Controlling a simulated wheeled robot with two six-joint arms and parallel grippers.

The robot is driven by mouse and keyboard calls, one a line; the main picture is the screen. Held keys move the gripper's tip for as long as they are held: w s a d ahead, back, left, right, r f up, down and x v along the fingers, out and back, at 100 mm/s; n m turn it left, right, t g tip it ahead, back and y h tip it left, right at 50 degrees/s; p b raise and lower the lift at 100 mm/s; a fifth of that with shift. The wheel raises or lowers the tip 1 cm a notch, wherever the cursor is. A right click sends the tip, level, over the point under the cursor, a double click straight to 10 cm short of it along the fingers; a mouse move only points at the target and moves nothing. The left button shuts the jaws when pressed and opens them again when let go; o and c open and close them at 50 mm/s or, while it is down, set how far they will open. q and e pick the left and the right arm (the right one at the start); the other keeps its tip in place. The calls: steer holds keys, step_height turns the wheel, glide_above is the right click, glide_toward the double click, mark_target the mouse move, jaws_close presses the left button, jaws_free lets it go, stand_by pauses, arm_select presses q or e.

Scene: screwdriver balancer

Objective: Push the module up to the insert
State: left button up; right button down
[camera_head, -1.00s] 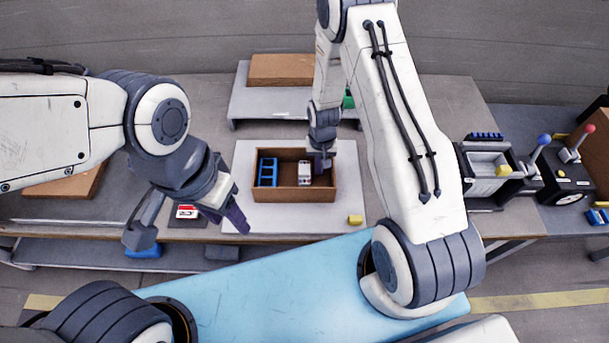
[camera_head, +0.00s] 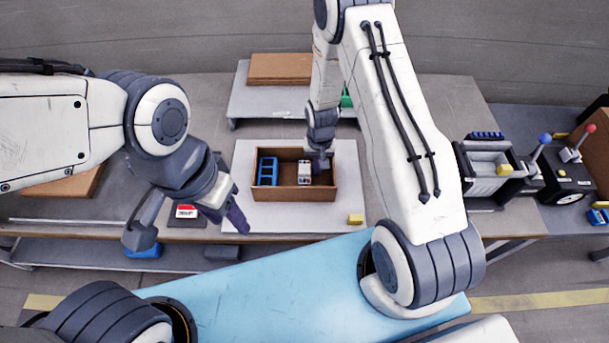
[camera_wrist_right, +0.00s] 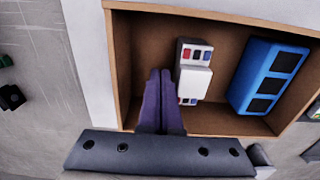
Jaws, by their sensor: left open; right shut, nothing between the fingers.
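The module is a small white block (camera_head: 304,172) with coloured terminals, inside a brown open box. It also shows in the right wrist view (camera_wrist_right: 194,82). The insert is a blue frame with dark openings (camera_head: 267,172), at the box's left side in the head view and at the right in the right wrist view (camera_wrist_right: 268,78). A gap of box floor lies between them. My right gripper (camera_wrist_right: 160,78) is shut and empty, its purple fingers down in the box right beside the module, on the side away from the insert. My left gripper (camera_head: 190,228) is open and empty, left of the box.
The brown box (camera_head: 328,193) stands on a light mat (camera_head: 290,219). A yellow block (camera_head: 355,219) lies at the mat's front right. A red-and-white item (camera_head: 186,211) lies near my left gripper. A raised shelf with a brown board (camera_head: 280,68) stands behind.

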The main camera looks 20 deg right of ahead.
steer(key=shift+w+a+b, duration=0.1)
steer(key=shift+w+a, duration=0.25)
steer(key=shift+a, duration=0.8)
steer(key=shift+w+a+b, duration=0.1)
steer(key=shift+w+a, duration=0.2)
steer(key=shift+a, duration=0.9)
steer(key=shift+w+a+b, duration=0.1)
steer(key=shift+w+a, duration=0.25)
steer(key=shift+a, duration=0.8)
steer(key=shift+d, duration=0.1)
steer(key=shift+s+d, duration=0.2)
steer(key=shift+d, duration=0.35)
step_height(320, 180, up, 7)
steer(key=p, duration=0.5)
